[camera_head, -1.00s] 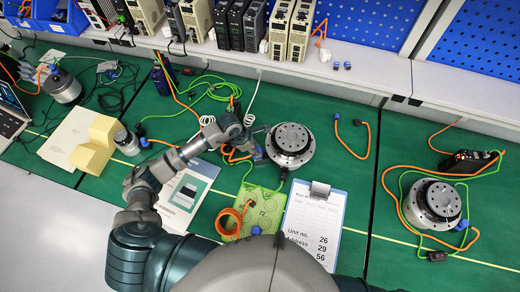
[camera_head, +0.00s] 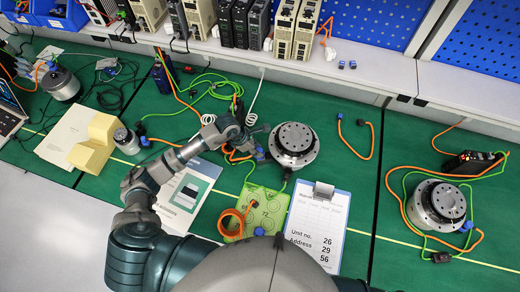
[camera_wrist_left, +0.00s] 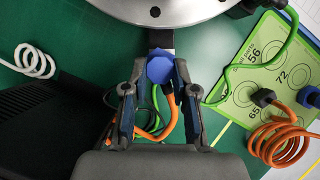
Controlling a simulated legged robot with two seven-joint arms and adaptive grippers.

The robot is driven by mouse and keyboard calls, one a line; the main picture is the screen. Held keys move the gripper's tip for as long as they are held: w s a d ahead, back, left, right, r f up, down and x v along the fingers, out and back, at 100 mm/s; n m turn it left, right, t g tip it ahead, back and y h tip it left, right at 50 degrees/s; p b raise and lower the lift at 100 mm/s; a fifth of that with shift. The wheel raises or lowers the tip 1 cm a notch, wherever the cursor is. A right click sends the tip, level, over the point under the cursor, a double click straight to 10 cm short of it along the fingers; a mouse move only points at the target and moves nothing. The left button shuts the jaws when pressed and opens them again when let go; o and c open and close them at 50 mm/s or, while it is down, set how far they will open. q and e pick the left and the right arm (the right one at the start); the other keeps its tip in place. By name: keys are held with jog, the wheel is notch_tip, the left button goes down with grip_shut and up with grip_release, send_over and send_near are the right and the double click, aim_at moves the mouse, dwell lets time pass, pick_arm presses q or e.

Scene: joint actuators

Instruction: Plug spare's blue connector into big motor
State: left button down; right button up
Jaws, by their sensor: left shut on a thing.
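The big motor, a round silver unit (camera_head: 293,142), stands on the green mat at the centre. My left gripper (camera_head: 259,155) is low at its left side. In the left wrist view its fingers (camera_wrist_left: 160,88) are shut on a blue connector (camera_wrist_left: 160,67). The connector points at a dark socket stub on the motor's rim (camera_wrist_left: 160,38); I cannot tell whether it is seated. Orange cable (camera_wrist_left: 172,112) shows below it, between the fingers. A loose orange cable (camera_head: 353,151) with blue and black ends lies right of the motor. My right gripper is out of view.
A green board (camera_head: 262,211) with a coiled orange cable (camera_head: 230,222) lies below the motor. A clipboard (camera_head: 318,222) is beside it. Another silver motor (camera_head: 437,205) with cables stands at right. Drives (camera_head: 294,32) line the back shelf. The mat right of the clipboard is clear.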

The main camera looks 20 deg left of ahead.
pick_arm(q)
jog(key=shift+a, duration=0.3)
jog(key=shift+d+r, duration=0.2)
jog(key=shift+d, duration=1.45)
jog(key=shift+a+f, duration=0.1)
jog(key=shift+a, duration=0.85)
jog(key=shift+d, duration=0.75)
jog(key=shift+a+f, duration=0.1)
jog(key=shift+a, duration=1)
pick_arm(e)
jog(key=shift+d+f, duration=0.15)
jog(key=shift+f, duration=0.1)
pick_arm(q)
jog(key=shift+d, duration=0.35)
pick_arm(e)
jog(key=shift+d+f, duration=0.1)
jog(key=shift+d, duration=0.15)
pick_arm(q)
jog(key=shift+a, duration=0.1)
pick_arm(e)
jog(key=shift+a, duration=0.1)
pick_arm(q)
jog(key=shift+a+f+b, duration=0.1)
jog(key=shift+a+b, duration=0.25)
jog(key=shift+a, duration=0.05)
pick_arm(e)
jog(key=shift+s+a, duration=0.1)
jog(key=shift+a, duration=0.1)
